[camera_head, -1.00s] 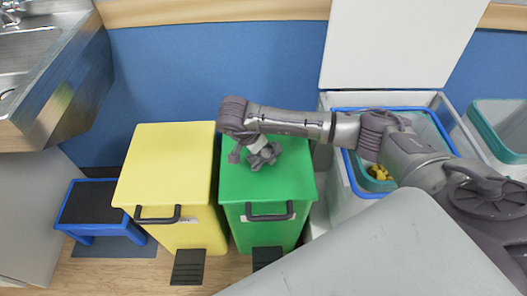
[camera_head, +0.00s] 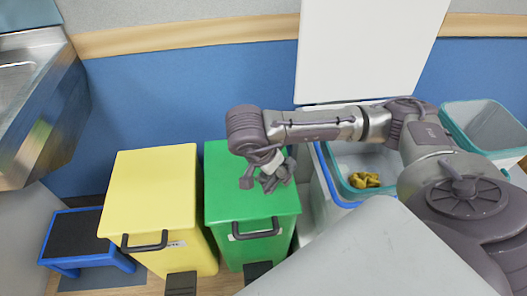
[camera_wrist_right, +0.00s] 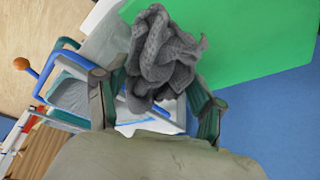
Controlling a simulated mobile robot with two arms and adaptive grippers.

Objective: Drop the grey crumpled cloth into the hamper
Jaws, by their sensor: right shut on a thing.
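My right gripper (camera_wrist_right: 156,85) is shut on the grey crumpled cloth (camera_wrist_right: 166,50), which bunches up between and beyond its fingers. In the head view the gripper (camera_head: 266,176) hangs over the right part of the green lidded bin, with the dark cloth (camera_head: 280,177) small at its tip. To its right stands an open container with a blue rim (camera_head: 326,176) and a teal-rimmed tub (camera_head: 345,186), partly hidden by my right arm. A yellow crumpled thing (camera_head: 364,180) lies inside. Which container is the hamper I cannot tell for sure. My left gripper is out of view.
The green bin (camera_head: 250,205) and yellow bin (camera_head: 150,195) have closed lids. A white lid (camera_head: 370,50) stands upright behind the open container. Another teal-rimmed basket (camera_head: 484,115) is at the right. A blue step stool (camera_head: 80,240) and metal sink (camera_head: 35,110) are left.

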